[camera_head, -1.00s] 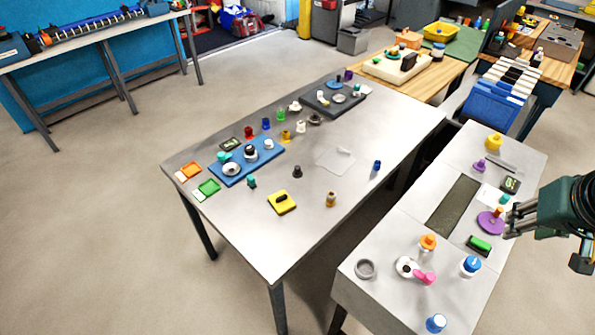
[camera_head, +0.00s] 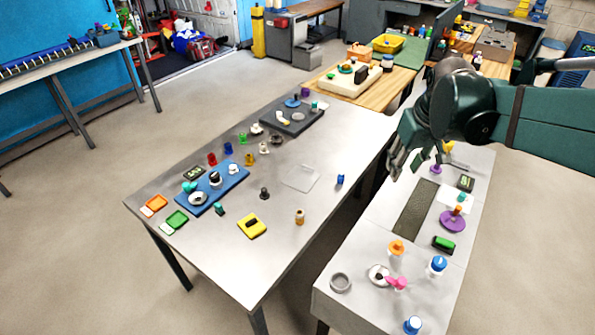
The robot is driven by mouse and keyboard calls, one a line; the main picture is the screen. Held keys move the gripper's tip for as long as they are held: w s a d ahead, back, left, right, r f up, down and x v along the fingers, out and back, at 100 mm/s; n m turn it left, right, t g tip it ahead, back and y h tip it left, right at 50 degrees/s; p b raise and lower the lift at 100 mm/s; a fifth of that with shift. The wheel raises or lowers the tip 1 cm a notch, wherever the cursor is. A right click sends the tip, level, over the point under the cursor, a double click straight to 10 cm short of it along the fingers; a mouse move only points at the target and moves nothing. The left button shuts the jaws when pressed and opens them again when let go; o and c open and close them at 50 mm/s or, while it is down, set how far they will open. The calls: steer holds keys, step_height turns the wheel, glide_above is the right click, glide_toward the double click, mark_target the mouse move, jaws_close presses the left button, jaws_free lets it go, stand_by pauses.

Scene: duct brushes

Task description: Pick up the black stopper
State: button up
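My gripper (camera_head: 404,168) is up at the right, above the far part of the narrower right-hand bench. It is well to the right of the stopper and apart from it. Its fingers look parted with nothing between them. Nothing hides the stopper.
An amber bottle (camera_head: 299,217) and a blue bottle (camera_head: 340,180) stand right of the stopper. A clear flat sheet (camera_head: 300,178) lies behind it. Several coloured stoppers stand farther back. A gap separates the table from the right-hand bench (camera_head: 340,307). Bare tabletop surrounds the stopper.

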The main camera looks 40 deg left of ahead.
steer(key=w+a+f+n+g+p, duration=0.1)
steer(key=a+f+n, duration=0.15)
steer(key=a, duration=0.85)
steer(key=n+g+h+p, duration=0.2)
steer(key=n+p, duration=0.1)
steer(key=n, duration=0.3)
glide_toward(264, 193)
steer(key=shift+w+f+m, duration=0.25)
steer(key=shift+w+f, duration=0.25)
steer(key=shift+w, duration=0.3)
steer(key=shift+s+a+f, duration=0.25)
steer(key=shift+a+f, duration=0.05)
steer(key=shift+a, duration=0.1)
steer(key=shift+f, duration=1.25)
